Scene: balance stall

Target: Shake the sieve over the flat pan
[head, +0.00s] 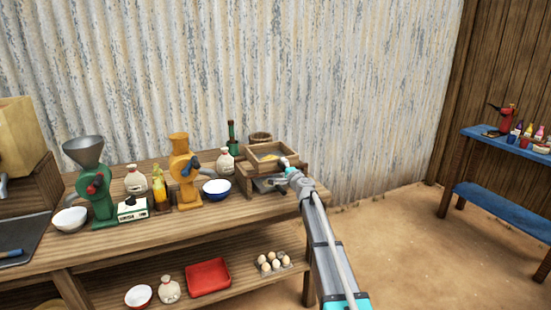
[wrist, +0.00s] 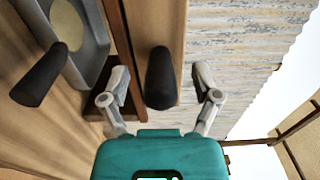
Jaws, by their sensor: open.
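The sieve (head: 265,165), a square wooden frame, rests on a low wooden stand (head: 243,180) at the right end of the bench. Something yellow shows inside it. In the wrist view its wooden side (wrist: 152,25) carries a dark handle (wrist: 160,85). The flat grey pan (head: 264,187) sits under the sieve. The wrist view shows part of the pan (wrist: 92,32), with a pale round patch and its own dark handle (wrist: 40,75). My gripper (head: 287,165) is open. In the wrist view its fingers (wrist: 161,78) stand on either side of the sieve handle, apart from it.
Left of the stand are a blue-rimmed bowl (head: 217,188), a yellow grinder (head: 184,170), a sack (head: 225,161) and a green grinder (head: 96,185). A corrugated wall (head: 300,80) stands close behind. Floor right of the bench is clear up to a blue table (head: 495,200).

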